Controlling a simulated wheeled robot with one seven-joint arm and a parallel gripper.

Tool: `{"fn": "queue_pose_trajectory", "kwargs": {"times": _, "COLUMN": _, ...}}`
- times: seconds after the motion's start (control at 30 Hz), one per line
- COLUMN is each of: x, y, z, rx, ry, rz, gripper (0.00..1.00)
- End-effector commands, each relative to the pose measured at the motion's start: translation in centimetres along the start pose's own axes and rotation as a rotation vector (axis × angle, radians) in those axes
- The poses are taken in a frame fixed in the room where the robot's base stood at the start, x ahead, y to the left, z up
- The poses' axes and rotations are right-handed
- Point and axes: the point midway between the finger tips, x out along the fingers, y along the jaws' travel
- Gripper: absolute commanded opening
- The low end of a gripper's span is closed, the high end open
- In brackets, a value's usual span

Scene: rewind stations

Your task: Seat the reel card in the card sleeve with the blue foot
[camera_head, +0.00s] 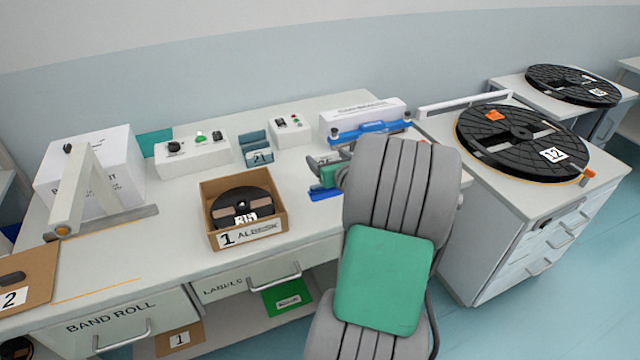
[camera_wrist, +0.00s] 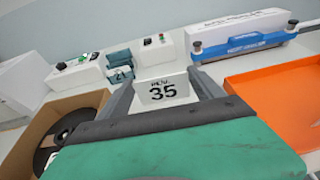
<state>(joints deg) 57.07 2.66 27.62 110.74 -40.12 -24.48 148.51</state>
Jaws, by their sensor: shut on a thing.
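In the wrist view my gripper (camera_wrist: 165,88) is shut on a white reel card (camera_wrist: 163,92) marked 35, its printed face towards the camera. The card is held upright between the two grey fingers. In the head view my arm covers most of the gripper, and I cannot make out the card. A flat blue piece (camera_head: 325,194) shows just below my gripper in the head view; I cannot tell whether it is the foot of a sleeve. A blue-grey holder (camera_head: 258,151) with a numbered card stands left of my gripper, also in the wrist view (camera_wrist: 119,70); no blue foot is clear on it.
A cardboard box (camera_head: 272,228) with a black reel stands at the bench front, left of my arm. Control boxes (camera_head: 192,152) and a blue-barred sealer (camera_head: 370,131) line the back. An orange tray (camera_wrist: 285,100) lies right in the wrist view. Large reels (camera_head: 522,140) sit right.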

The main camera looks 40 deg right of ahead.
Motion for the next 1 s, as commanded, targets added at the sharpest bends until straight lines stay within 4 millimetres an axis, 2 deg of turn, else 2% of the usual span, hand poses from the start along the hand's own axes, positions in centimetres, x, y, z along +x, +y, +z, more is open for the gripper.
{"fn": "queue_pose_trajectory", "kwargs": {"times": 0.03, "x": 0.4, "y": 0.0, "z": -1.6, "rx": 0.006, "ry": 0.006, "rz": 0.000, "gripper": 0.39}}
{"fn": "queue_pose_trajectory", "kwargs": {"times": 0.1, "x": 0.8, "y": -0.1, "z": -3.0, "rx": 0.005, "ry": 0.004, "rz": 0.000, "gripper": 0.39}}
{"fn": "queue_pose_trajectory", "kwargs": {"times": 0.33, "x": 1.7, "y": 0.1, "z": -6.1, "rx": 0.004, "ry": 0.004, "rz": 0.001, "gripper": 0.39}}
{"fn": "queue_pose_trajectory", "kwargs": {"times": 0.4, "x": 2.1, "y": 0.1, "z": -7.5, "rx": 0.003, "ry": 0.007, "rz": 0.002, "gripper": 0.27}}
{"fn": "queue_pose_trajectory", "kwargs": {"times": 0.43, "x": 2.2, "y": 0.2, "z": -8.0, "rx": 0.004, "ry": 0.008, "rz": 0.003, "gripper": 0.27}}
{"fn": "queue_pose_trajectory", "kwargs": {"times": 0.5, "x": 2.3, "y": 0.2, "z": -8.4, "rx": 0.002, "ry": 0.009, "rz": 0.003, "gripper": 0.11}}
{"fn": "queue_pose_trajectory", "kwargs": {"times": 0.57, "x": 2.3, "y": 0.3, "z": -8.4, "rx": 0.002, "ry": 0.011, "rz": 0.003, "gripper": 0.06}}
{"fn": "queue_pose_trajectory", "kwargs": {"times": 0.63, "x": 2.2, "y": 0.3, "z": -8.6, "rx": 0.003, "ry": 0.015, "rz": 0.004, "gripper": 0.06}}
{"fn": "queue_pose_trajectory", "kwargs": {"times": 0.67, "x": 2.2, "y": 0.3, "z": -8.7, "rx": 0.003, "ry": 0.016, "rz": 0.004, "gripper": 0.77}}
{"fn": "queue_pose_trajectory", "kwargs": {"times": 0.9, "x": 2.3, "y": 0.4, "z": -8.5, "rx": 0.002, "ry": 0.013, "rz": 0.005, "gripper": 0.97}}
{"fn": "queue_pose_trajectory", "kwargs": {"times": 1.0, "x": 2.3, "y": 0.4, "z": -8.4, "rx": 0.002, "ry": 0.011, "rz": 0.005, "gripper": 0.98}}
